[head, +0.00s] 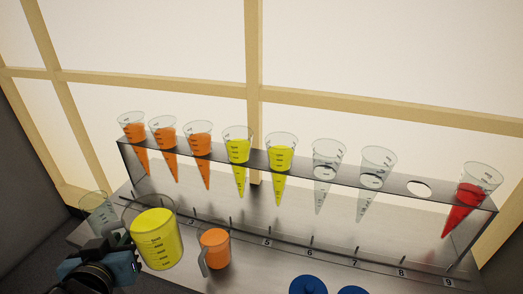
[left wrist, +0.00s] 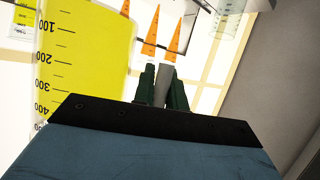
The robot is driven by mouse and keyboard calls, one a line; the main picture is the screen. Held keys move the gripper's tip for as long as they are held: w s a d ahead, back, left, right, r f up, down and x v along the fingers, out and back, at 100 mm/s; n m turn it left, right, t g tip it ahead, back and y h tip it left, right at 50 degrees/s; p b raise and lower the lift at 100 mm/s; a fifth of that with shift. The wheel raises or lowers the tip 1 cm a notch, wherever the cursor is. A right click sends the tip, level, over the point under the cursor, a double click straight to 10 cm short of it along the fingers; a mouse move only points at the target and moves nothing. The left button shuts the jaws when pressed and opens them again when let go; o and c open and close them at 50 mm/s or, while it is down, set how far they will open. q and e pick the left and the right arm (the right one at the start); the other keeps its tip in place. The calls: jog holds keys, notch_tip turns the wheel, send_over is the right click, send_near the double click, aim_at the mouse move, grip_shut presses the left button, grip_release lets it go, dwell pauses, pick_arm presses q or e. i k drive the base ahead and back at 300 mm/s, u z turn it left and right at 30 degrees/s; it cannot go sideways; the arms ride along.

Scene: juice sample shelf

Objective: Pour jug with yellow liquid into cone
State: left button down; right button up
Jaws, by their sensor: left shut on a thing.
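The jug with yellow liquid (head: 155,238) is at the lower left in the head view, in front of the shelf. My left gripper (head: 121,238) is shut on its handle. In the left wrist view the jug (left wrist: 85,60) fills the left side and the gripper fingers (left wrist: 164,88) close around the grey handle. Cones hang in the metal rack (head: 300,172). Two hold yellow liquid, a left one (head: 238,152) and a right one (head: 281,158). Two clear cones, one (head: 326,160) and another (head: 374,170), look empty. My right gripper is not in view.
Several orange cones (head: 164,136) hang at the left, a red cone (head: 467,197) at the far right, beside an empty hole (head: 419,188). An orange jug (head: 215,250) stands right of the yellow one, a clear jug (head: 97,212) left. Blue lids (head: 308,285) are at the front.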

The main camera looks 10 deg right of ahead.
aim_at(328, 155)
jog(key=k, duration=0.1)
jog(key=z, duration=0.8)
